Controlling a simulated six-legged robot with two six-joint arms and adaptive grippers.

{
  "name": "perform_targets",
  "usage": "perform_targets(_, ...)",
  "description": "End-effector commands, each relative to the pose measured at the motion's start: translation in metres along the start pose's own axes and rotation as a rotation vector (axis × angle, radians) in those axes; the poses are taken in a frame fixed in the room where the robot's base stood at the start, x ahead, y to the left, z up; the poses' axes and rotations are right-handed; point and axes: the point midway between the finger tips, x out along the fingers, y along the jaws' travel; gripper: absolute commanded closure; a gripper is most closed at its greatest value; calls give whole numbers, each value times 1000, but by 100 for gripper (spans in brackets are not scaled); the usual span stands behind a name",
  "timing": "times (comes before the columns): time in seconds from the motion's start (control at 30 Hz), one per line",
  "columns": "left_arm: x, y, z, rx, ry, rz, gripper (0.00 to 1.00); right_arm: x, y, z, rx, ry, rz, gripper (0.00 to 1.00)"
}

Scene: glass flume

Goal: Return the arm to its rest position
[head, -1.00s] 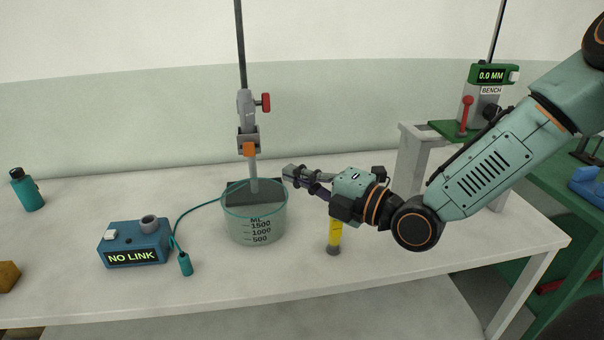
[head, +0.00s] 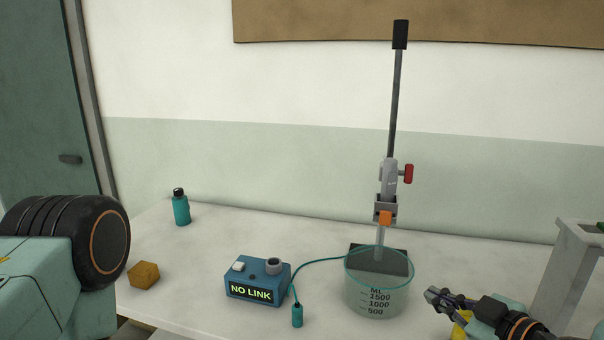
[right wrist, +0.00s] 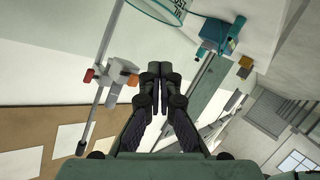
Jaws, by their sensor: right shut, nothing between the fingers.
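My right gripper (head: 436,297) is at the lower right of the head view, just right of the glass beaker (head: 377,290). Its fingers are shut with nothing between them. In the right wrist view the two dark fingertips (right wrist: 160,70) meet in the middle. Part of my left arm (head: 62,260) shows at the left edge of the head view; its gripper is out of frame. A yellow object (head: 461,322) is partly hidden behind the right gripper.
A stand with a clamp (head: 387,190) rises behind the beaker. A blue box reading NO LINK (head: 257,282) has a cable to a small teal probe (head: 297,315). A teal bottle (head: 181,208) and an ochre block (head: 144,274) sit at left. A grey support (head: 565,275) stands at right.

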Motion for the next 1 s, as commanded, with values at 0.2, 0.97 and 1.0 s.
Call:
perform_targets(0.2, 24, 0, 0, 0, 0, 0, 56, -6, -80, 101, 523, -365, -58, 100)
perform_targets(0.97, 96, -1, 0, 0, 0, 0, 56, -164, -312, 329, 769, -1298, -29, 100)
perform_targets(1.0, 95, -1, 0, 0, 0, 0, 56, -164, -312, 329, 769, -1299, -29, 100)
